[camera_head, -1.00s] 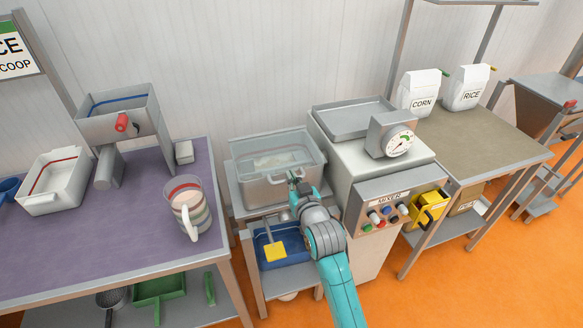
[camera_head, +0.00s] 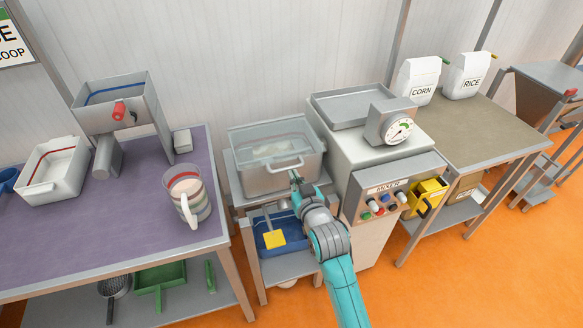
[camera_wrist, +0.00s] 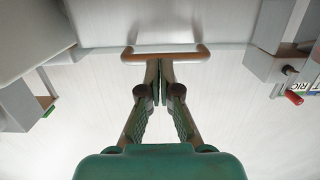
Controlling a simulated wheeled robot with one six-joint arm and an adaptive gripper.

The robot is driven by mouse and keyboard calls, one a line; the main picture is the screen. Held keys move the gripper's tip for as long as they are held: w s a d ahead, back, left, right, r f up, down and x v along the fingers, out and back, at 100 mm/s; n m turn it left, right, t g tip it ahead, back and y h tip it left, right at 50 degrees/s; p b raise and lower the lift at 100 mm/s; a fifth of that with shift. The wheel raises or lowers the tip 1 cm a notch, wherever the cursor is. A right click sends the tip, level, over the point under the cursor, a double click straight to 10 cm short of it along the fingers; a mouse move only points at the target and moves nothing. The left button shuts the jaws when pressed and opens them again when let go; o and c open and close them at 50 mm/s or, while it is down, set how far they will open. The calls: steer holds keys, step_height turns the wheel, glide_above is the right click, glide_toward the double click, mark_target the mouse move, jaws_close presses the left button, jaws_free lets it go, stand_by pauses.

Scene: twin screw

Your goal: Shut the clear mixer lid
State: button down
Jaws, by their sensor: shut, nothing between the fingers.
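The mixer's clear lid (camera_head: 290,132) spans the top of the grey mixer tub (camera_head: 262,183). It looks roughly level with the rim, but I cannot tell whether it rests fully down. Pale contents show through it. The lid's handle (camera_head: 287,166) is at the front edge. It also shows in the wrist view as a brown and pale bar (camera_wrist: 165,52). My gripper (camera_head: 293,176) is at the front of the tub, just below the handle in the head view. In the wrist view my gripper (camera_wrist: 159,66) has its fingertips together, close to the handle, with nothing between them.
The mixer housing with buttons (camera_head: 386,200) and a dial scale (camera_head: 398,130) stands right of the tub. A striped jug (camera_head: 187,196) stands on the purple table (camera_head: 100,235) at left. A blue bin (camera_head: 290,238) sits on the shelf below.

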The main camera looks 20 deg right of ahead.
steer(key=s+r, duration=0.2)
steer(key=s, duration=0.7)
steer(key=shift+r, duration=0.35)
steer(key=s+f, duration=0.3)
steer(key=s, duration=0.7)
steer(key=s+f+g, duration=0.1)
steer(key=s+f, duration=0.3)
steer(key=s, duration=0.6)
steer(key=s+f, duration=0.3)
steer(key=s, duration=0.7)
steer(key=v, duration=1.2)
steer(key=shift+a+r+g, duration=0.2)
steer(key=shift+r+g, duration=0.1)
